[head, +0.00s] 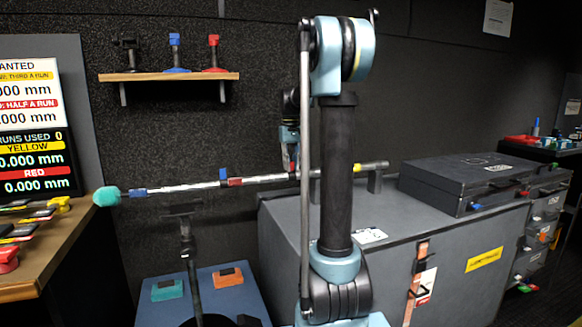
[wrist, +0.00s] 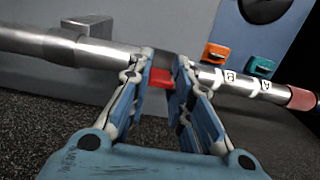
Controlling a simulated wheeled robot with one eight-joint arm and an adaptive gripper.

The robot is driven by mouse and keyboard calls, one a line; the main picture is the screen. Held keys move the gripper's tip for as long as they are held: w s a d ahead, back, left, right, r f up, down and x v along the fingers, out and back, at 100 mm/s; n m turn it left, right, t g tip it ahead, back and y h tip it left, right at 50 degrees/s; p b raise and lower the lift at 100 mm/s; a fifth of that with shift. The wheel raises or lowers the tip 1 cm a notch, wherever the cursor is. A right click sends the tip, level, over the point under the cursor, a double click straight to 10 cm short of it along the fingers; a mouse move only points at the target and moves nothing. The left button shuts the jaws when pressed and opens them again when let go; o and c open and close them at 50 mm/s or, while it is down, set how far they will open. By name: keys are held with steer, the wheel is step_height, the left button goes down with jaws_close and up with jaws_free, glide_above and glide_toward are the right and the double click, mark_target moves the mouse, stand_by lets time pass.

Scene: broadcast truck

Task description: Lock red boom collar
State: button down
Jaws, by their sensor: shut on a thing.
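The boom pole (head: 190,187) runs sideways in the head view, with a teal foam tip (head: 107,196) at its left end. A red band (head: 235,182) with a blue tab (head: 222,173) beside it is on the pole, and a yellow band (head: 328,169) is farther right. In the wrist view, my gripper (wrist: 168,78) straddles the pole and is shut on a small red collar part (wrist: 160,77) between its fingers. Another red band (wrist: 302,98) lies to the right. In the head view my arm hides the grip. I cannot tell whether the collar is locked.
A grey cabinet (head: 290,230) with a black case (head: 462,180) stands at right. A stand (head: 184,235) is under the pole. Orange (head: 228,278) and teal (head: 167,290) blocks lie on a blue box. A wall shelf (head: 168,77) and a screen (head: 30,165) are at left.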

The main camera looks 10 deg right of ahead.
steer(key=shift+w+g, duration=0.4)
steer(key=shift+g, duration=0.3)
steer(key=shift+a, duration=0.1)
steer(key=c, duration=1.4)
jaws_free()
steer(key=shift+c, duration=0.2)
step_height(320, 180, up, 12)
steer(key=w, duration=0.2)
steer(key=shift+w+a+f, duration=0.15)
steer(key=shift+w+a, duration=0.05)
steer(key=shift+a, duration=0.05)
steer(key=shift+s, duration=0.1)
